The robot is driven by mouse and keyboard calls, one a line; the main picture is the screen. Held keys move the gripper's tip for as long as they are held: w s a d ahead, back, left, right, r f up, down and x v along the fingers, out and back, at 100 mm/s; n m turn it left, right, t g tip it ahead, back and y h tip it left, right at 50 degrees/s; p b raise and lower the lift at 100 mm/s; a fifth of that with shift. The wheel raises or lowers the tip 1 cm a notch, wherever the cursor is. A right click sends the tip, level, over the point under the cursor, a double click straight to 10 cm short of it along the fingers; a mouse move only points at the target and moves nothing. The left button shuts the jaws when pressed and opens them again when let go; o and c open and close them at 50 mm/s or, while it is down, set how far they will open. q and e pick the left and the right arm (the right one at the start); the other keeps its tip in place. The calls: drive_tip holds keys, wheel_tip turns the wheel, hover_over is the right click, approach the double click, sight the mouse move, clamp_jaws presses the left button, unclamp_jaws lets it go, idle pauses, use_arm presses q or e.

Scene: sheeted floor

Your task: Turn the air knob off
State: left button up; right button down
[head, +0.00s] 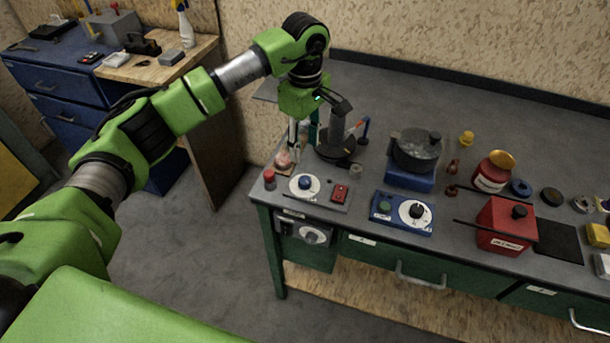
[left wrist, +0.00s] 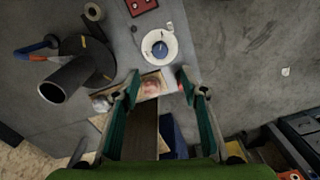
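A blue knob on a round white dial (head: 305,184) sits on a grey panel at the bench's near left corner. It also shows in the left wrist view (left wrist: 159,48). A black knob on a white dial (head: 416,212) is on a blue box to the right. Another round dial (head: 313,236) is on the bench front below. The labels are too small to read, so I cannot tell which is the air knob. My left gripper (head: 300,142) points down behind the grey panel; its fingers are apart and empty in the left wrist view (left wrist: 158,84). My right gripper is out of view.
A red button (head: 269,177) and a red switch (head: 340,193) flank the blue knob. A dark pot (head: 416,150), a red box (head: 505,226) and a red jar (head: 491,173) stand to the right. A dark round stand (left wrist: 84,62) is close beside my left gripper.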

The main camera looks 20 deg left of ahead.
sight(305, 180)
use_arm(q)
wheel_tip(305, 180, down, 11)
drive_tip(key=p, duration=0.3)
drive_tip(key=shift+d, duration=0.1)
drive_tip(key=shift+f, duration=0.5)
drive_tip(key=c, duration=1.1)
